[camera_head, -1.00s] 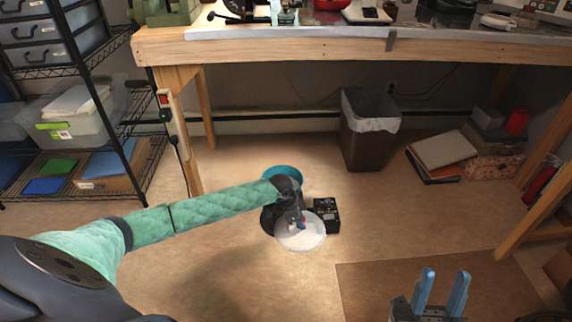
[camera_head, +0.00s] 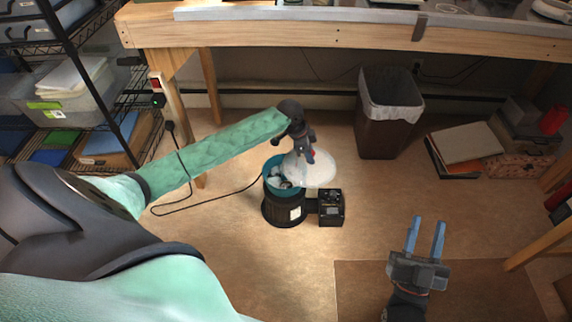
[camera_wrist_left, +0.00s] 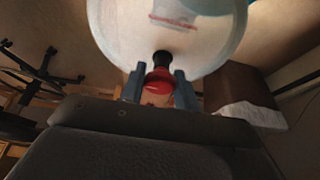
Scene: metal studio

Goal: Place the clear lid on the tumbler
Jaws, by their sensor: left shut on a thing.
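The tumbler (camera_head: 284,211) stands on the floor in the head view, a dark round body with a teal bowl inside. My left gripper (camera_head: 308,154) is above its right rear part. It is shut on the clear lid (camera_head: 321,170), a translucent disc, which overlaps the bowl's right side and sticks out to the right. The lid seems held above the rim; the exact gap cannot be told. In the left wrist view, the fingers (camera_wrist_left: 159,82) pinch the lid's red and black knob, with the lid (camera_wrist_left: 118,25) beyond. My right gripper (camera_head: 426,226) is open and empty at lower right.
A black box (camera_head: 331,207) sits against the tumbler's right side, and a cord runs left from the tumbler. A waste bin (camera_head: 385,130) stands behind to the right, under the workbench (camera_head: 300,37). A wire shelf (camera_head: 75,75) is at left. The floor in front is clear.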

